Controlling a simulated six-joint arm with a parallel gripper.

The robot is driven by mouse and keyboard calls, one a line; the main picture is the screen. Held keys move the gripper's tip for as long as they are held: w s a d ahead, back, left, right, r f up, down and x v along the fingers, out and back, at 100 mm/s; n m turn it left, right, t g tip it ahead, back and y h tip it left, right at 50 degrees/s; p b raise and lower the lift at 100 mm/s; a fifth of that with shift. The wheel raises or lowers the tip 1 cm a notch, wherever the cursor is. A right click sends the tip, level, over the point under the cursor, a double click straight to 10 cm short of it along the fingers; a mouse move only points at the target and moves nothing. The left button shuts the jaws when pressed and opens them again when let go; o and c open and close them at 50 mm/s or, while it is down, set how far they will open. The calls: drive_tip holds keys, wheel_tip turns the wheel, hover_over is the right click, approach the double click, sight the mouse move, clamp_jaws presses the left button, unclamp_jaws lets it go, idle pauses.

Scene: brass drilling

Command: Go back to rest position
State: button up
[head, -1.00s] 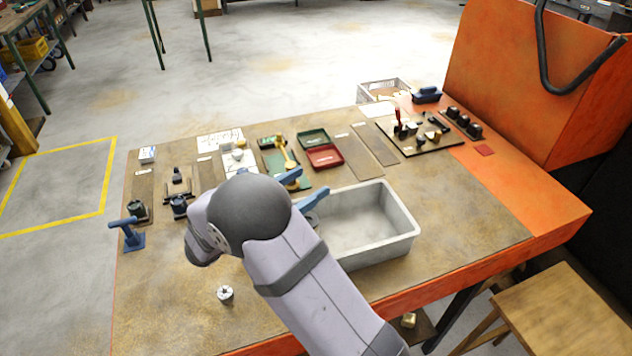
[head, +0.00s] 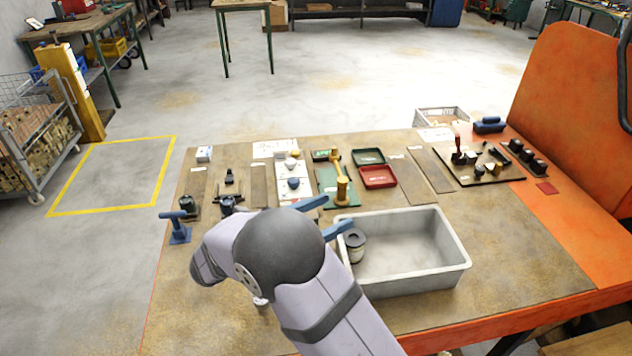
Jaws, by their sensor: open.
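My gripper (head: 328,215) is at the centre of the head view, its two blue fingers spread apart and pointing right. No object shows between the fingers. It appears over the left end of the grey bin (head: 452,243); its height above the bin is hard to tell. A dark-topped, pale cylindrical part (head: 355,246) is inside the bin at its left end, just below the lower finger in the picture and apparently apart from it. My arm covers the front left of the table.
The brown table (head: 530,280) holds a blue-handled tool (head: 177,228) at the left, green (head: 369,157) and red (head: 378,177) trays, a yellow upright tool (head: 342,185), and a board of tools (head: 478,167). An orange housing (head: 570,110) rises at the right. The table's right front is clear.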

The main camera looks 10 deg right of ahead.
drive_tip(key=shift+d, duration=0.15)
drive_tip(key=s+d+f+m+g+y+p, duration=0.1)
drive_tip(key=s+d+m+g+y+p, duration=0.1)
drive_tip(key=s+m+y, duration=0.2)
drive_tip(key=s+d+f+m+g+y+p, duration=0.1)
drive_tip(key=s+d+m+g+y+p, duration=0.1)
drive_tip(key=s+m+g+y, duration=0.1)
drive_tip(key=s+d+f+m+g+y+p, duration=0.1)
drive_tip(key=s+d+m+g+y+p, duration=0.1)
drive_tip(key=s, duration=0.5)
drive_tip(key=shift+s+d+f+m+g+y+p, duration=0.1)
drive_tip(key=shift+m+g+y, duration=0.05)
drive_tip(key=shift+m+y, duration=0.35)
drive_tip(key=shift+s+f+m+g+y+p, duration=0.1)
drive_tip(key=shift+m+g+y+p, duration=0.1)
drive_tip(key=shift+m+y, duration=0.35)
drive_tip(key=shift+s+d+f+m+g+y+p, duration=0.15)
drive_tip(key=shift+m+y, duration=0.2)
drive_tip(key=shift+m, duration=0.3)
drive_tip(key=s+a+f+m+t+y+b, duration=0.1)
drive_tip(key=s+a+f+m+y+b, duration=0.1)
drive_tip(key=s+f+m, duration=0.4)
drive_tip(key=a+m+y, duration=0.1)
drive_tip(key=m+y, duration=0.1)
drive_tip(key=m, duration=0.2)
drive_tip(key=shift+y+b, duration=0.3)
drive_tip(key=shift+y, duration=0.1)
drive_tip(key=shift+s+a, duration=0.1)
